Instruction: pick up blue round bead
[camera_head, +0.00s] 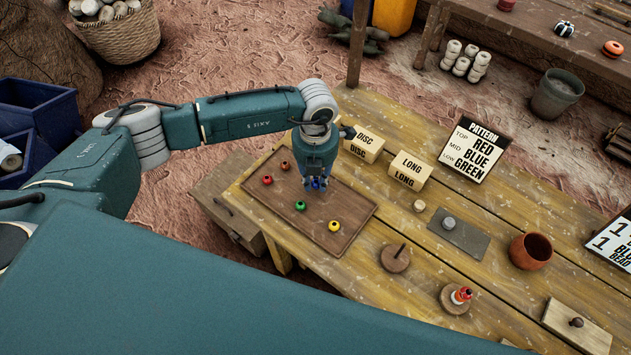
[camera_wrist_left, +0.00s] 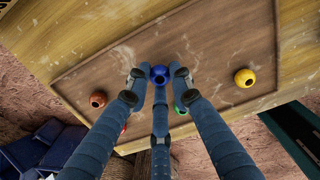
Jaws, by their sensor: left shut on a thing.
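The blue round bead (camera_wrist_left: 159,74) is between the fingertips of my left gripper (camera_wrist_left: 158,80), which is shut on it. In the head view my left gripper (camera_head: 316,184) points down over the brown tray (camera_head: 352,206), and only a little of the blue bead shows between the fingers. I cannot tell whether the bead touches the tray. My right gripper is not in view.
A DISC block (camera_head: 364,145) and a LONG block (camera_head: 410,171) stand right of the tray. A stacked-bead stand (camera_head: 459,299) is near the front.

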